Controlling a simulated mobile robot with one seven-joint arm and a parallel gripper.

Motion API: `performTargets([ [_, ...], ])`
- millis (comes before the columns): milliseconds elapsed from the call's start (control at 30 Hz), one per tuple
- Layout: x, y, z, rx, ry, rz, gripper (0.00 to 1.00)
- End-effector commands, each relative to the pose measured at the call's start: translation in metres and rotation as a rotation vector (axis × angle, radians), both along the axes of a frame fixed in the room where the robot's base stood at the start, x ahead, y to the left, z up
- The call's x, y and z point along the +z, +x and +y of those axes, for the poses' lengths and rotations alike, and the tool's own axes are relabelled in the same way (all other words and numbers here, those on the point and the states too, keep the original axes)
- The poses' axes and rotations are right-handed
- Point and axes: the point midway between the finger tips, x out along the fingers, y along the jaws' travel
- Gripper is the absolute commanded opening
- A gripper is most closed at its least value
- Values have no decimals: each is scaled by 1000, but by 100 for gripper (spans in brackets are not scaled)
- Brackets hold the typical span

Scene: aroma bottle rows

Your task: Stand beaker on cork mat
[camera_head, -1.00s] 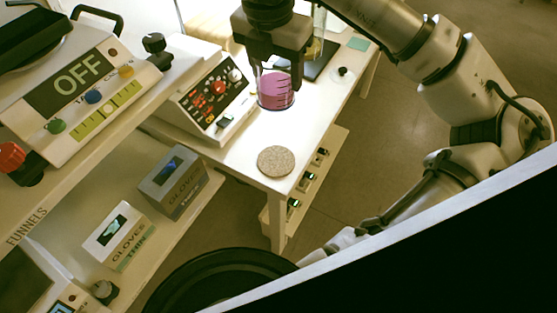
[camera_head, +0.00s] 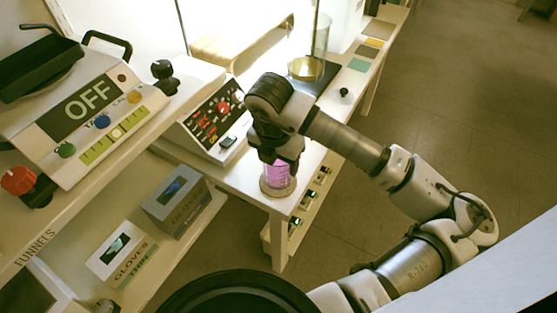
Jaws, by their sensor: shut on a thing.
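The beaker (camera_head: 277,174) holds a pink-purple liquid and looks upright. My gripper (camera_head: 277,160) is shut on the beaker from above and hides its upper part. The round speckled cork mat (camera_head: 266,190) lies near the front corner of the white table. The beaker is over the mat and covers most of it; only part of the mat's rim shows. I cannot tell whether the beaker's base touches the mat or is just above it.
A control box (camera_head: 213,120) with a red knob stands left of the beaker. A tall glass cylinder (camera_head: 320,40) with yellow liquid stands at the back. A small black-knobbed item (camera_head: 343,95) is near the table's right edge. Glove boxes (camera_head: 177,201) sit on the lower shelf.

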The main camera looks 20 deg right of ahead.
Motion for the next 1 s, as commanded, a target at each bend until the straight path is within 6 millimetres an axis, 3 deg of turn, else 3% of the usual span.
performTargets([
  [500,-12,0,0,0,-2,-3,30],
  [533,-12,0,0,0,-1,-2,61],
  [700,-10,0,0,0,0,-1,81],
  [1000,-9,0,0,0,0,-1,81],
])
